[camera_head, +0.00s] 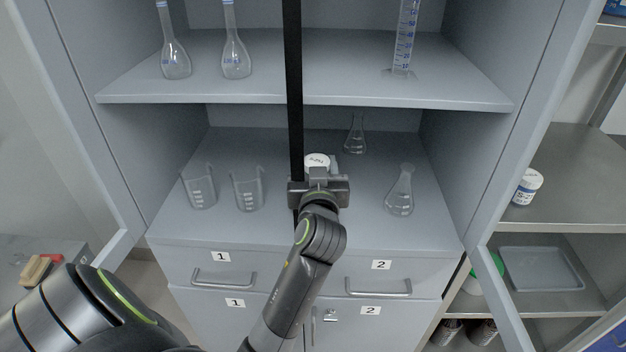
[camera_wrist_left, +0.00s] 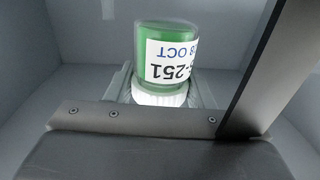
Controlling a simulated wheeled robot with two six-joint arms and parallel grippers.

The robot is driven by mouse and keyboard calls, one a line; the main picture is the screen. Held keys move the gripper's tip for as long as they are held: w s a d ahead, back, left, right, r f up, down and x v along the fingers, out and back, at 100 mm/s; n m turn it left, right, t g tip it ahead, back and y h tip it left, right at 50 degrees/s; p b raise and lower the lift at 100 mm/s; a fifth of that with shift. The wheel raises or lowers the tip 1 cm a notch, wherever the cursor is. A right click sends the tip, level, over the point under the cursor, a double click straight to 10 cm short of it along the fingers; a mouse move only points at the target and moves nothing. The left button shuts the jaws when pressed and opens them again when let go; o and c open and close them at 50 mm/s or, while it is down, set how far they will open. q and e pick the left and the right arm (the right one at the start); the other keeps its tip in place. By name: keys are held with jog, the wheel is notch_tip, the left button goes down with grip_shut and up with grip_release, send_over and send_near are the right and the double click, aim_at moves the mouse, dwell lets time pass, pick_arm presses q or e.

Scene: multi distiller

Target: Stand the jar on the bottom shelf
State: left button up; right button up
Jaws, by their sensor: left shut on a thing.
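The jar shows its white lid (camera_head: 317,162) in the head view, just beyond my left gripper (camera_head: 318,183). In the left wrist view the jar (camera_wrist_left: 168,58) has a green body, a white label and a white lid, and it appears upside down there. My left gripper is shut on the jar, which is upright with its lid up in the head view. The jar is over the bottom shelf (camera_head: 330,228); the gripper hides its base, so I cannot tell whether it touches the shelf. My right gripper is not in view.
A dark vertical post (camera_head: 294,90) stands close to the left of my gripper. Two beakers (camera_head: 199,190) (camera_head: 247,190) stand to the left on the bottom shelf. One conical flask (camera_head: 400,192) stands to the right, another (camera_head: 356,136) behind. The upper shelf (camera_head: 300,92) holds glassware.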

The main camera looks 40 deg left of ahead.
pick_arm(q)
notch_tip(320, 180, down, 3)
jog(key=shift+s+r, duration=0.1)
jog(key=shift+r, duration=0.05)
notch_tip(320, 180, down, 4)
jog(key=shift+f+b, duration=0.1)
jog(key=shift+b, duration=0.35)
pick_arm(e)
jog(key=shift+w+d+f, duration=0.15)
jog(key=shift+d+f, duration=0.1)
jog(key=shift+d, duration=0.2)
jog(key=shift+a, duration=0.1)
pick_arm(q)
jog(key=o, duration=0.6)
jog(key=shift+f, duration=0.15)
jog(key=shift+c, duration=0.2)
jog(key=o, duration=0.5)
jog(key=shift+c, duration=0.2)
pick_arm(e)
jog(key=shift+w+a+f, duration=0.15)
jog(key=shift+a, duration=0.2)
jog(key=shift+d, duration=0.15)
